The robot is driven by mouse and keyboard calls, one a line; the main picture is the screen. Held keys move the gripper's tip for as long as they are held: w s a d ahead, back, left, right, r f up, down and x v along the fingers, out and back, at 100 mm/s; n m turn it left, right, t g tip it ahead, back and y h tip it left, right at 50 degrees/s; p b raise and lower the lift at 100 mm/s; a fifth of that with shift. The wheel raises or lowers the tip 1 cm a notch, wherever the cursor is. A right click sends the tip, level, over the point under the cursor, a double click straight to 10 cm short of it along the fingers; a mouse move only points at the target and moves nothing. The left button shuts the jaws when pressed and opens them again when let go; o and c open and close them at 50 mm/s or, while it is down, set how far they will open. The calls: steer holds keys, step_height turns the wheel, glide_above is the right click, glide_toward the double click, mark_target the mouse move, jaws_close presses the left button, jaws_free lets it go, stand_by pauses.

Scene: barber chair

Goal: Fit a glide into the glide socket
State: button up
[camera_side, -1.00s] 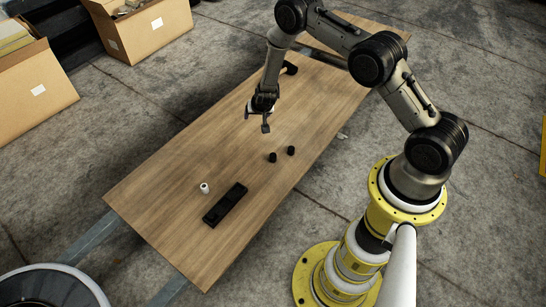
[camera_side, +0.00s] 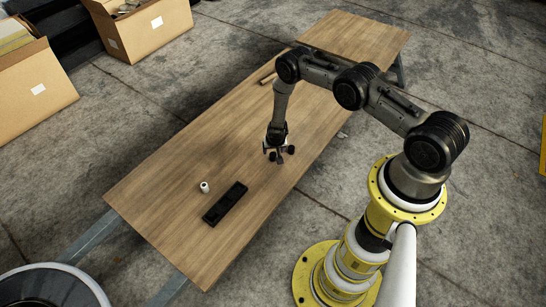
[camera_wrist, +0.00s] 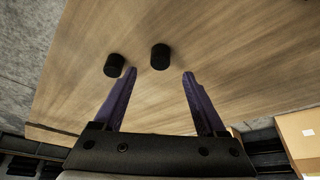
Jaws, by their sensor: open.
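Two small black cylinders, which look like the glides, stand on the wooden table. In the wrist view one cylinder (camera_wrist: 160,57) shows in line with the gap between the fingertips, and the other (camera_wrist: 114,65) lies just outside the left finger. My gripper (camera_wrist: 159,72) is open with nothing between its fingers. In the side view my gripper (camera_side: 279,155) is low over the cylinders and partly covers them. A long black block (camera_side: 225,204) with recesses lies nearer the table's front; I cannot tell which recess is the glide socket.
A small white cylinder (camera_side: 204,187) stands left of the black block on the table (camera_side: 160,200). A brown bar (camera_side: 267,79) lies near the far end. Cardboard boxes (camera_side: 150,30) stand on the floor beyond the table. The table between block and gripper is clear.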

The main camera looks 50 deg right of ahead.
mark_target(273, 154)
steer(key=shift+x, duration=2.8)
steer(key=shift+r, duration=0.1)
jaws_close()
